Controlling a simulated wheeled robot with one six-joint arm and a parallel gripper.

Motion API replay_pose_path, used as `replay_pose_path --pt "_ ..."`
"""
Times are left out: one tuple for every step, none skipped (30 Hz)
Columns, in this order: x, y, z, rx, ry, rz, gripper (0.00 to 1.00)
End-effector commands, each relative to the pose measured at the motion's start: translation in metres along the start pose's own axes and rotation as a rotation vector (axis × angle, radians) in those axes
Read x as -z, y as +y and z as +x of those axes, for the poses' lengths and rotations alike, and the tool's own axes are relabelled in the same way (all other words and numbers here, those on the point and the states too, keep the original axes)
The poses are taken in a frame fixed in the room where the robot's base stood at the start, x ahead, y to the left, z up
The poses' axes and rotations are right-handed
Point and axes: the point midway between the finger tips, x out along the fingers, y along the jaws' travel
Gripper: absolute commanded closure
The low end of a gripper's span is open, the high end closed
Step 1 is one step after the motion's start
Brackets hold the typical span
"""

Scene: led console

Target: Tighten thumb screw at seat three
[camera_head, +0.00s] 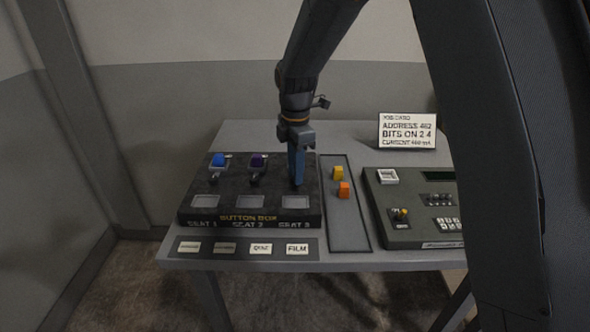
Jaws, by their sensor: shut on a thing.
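A black button box (250,219) labelled SEAT 1, SEAT 2 and SEAT 3 sits on the left of the table. My gripper (297,183) points straight down at seat three, behind its pale window (296,201). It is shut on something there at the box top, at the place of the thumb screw. The thumb screw at seat three is hidden behind the fingers. Seat one has a blue button (218,160) and a dark thumb screw (213,179). Seat two has a dark purple button (258,160) and a dark thumb screw (254,182).
A green console (398,213) and a white card (407,131) stand further right. Small label plates (297,249) lie along the front.

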Motion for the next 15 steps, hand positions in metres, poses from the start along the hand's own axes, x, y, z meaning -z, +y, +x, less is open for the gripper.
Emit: replay_pose_path --pt "-0.0002 -0.0002 -0.001 0.0 0.0 0.044 1.0" --pt "-0.0001 -0.0002 -0.001 0.0 0.0 0.073 1.0" --pt "-0.0002 -0.0001 -0.0011 0.0 0.0 0.111 1.0" --pt "-0.0002 -0.0001 -0.0011 0.0 0.0 0.14 1.0" --pt "-0.0002 -0.0001 -0.0012 0.0 0.0 0.168 1.0" --pt "-0.0002 0.0 -0.0012 0.0 0.0 0.206 1.0" --pt "-0.0002 0.0 -0.0013 -0.001 0.0 0.235 1.0" --pt "-0.0002 0.0001 -0.0014 -0.001 0.0 0.263 1.0" --pt "-0.0002 0.0001 -0.0015 -0.001 0.0 0.301 1.0" --pt "-0.0002 0.0002 -0.0016 -0.001 0.0 0.329 1.0" --pt "-0.0002 0.0002 -0.0016 -0.001 0.0 0.358 1.0" --pt "-0.0002 0.0003 -0.0017 -0.002 0.0 0.396 1.0" --pt "-0.0002 0.0004 -0.0018 -0.002 0.0 0.424 1.0" --pt "-0.0002 0.0004 -0.0019 -0.002 0.0 0.453 1.0" --pt "-0.0002 0.0005 -0.002 -0.002 0.0 0.491 1.0"
